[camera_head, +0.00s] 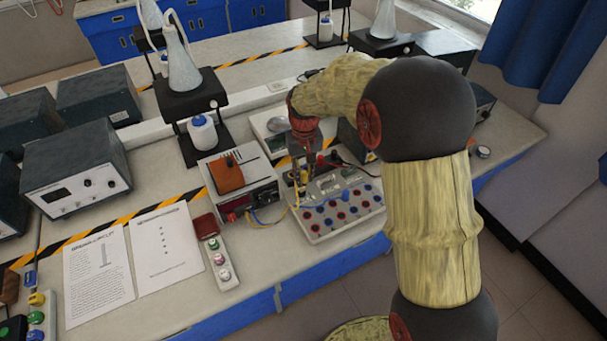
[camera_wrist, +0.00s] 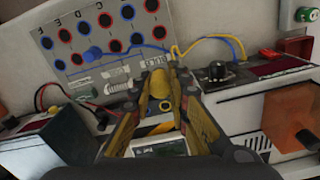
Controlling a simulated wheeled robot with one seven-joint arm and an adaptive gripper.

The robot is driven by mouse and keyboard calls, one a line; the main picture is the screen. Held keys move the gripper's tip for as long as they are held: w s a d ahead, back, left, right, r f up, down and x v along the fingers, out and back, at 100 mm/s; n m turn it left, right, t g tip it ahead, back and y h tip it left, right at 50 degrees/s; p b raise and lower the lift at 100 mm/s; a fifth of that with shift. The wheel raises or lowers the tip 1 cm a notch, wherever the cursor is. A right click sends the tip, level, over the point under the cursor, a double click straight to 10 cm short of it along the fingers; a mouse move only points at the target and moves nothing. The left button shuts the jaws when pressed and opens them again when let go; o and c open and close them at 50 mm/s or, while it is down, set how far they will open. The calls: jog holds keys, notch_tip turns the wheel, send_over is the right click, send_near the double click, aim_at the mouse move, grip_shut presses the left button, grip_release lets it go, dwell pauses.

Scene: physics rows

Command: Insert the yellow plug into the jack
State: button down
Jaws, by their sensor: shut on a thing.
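The jack panel (camera_head: 310,228) is a light grey board with two rows of blue- and red-ringed round jacks. It also shows in the wrist view (camera_wrist: 62,28), upside down, at upper left. My gripper (camera_head: 304,190) points down over the panel's back left part. In the wrist view its two fingers (camera_wrist: 162,92) are shut on the yellow plug (camera_wrist: 160,88). Yellow and blue wires loop close to the fingertips. The plug's tip is hidden, so I cannot tell whether it touches the panel. A blue plug (camera_wrist: 92,53) stands in the jack area.
A power supply (camera_head: 236,187) with an orange block on top stands left of the panel. A button strip (camera_head: 219,258) and paper sheets lie further left. Black and red leads (camera_wrist: 97,112) run behind the panel. The bench's front edge is close to the panel.

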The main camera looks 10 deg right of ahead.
jog(key=s+d+f+m+b, duration=0.1)
jog(key=s+d+f+m, duration=0.1)
jog(key=s+d+m, duration=0.3)
jog(key=s+d+f+m+b, duration=0.1)
jog(key=s+d+f+m, duration=0.15)
jog(key=d, duration=0.45)
jog(key=shift+n, duration=0.55)
jog(key=f+b, duration=0.1)
jog(key=f, duration=0.1)
jog(key=a+f, duration=0.1)
jog(key=f, duration=0.1)
jog(key=shift+w+f+b, duration=0.2)
jog(key=shift+f+b, duration=0.15)
jog(key=shift+b, duration=0.05)
jog(key=shift+f, duration=0.7)
jog(key=shift+f, duration=1.15)
dwell(0.6)
jog(key=c, duration=1.6)
grip_release()
jog(key=shift+o, duration=1)
jog(key=shift+o, duration=0.9)
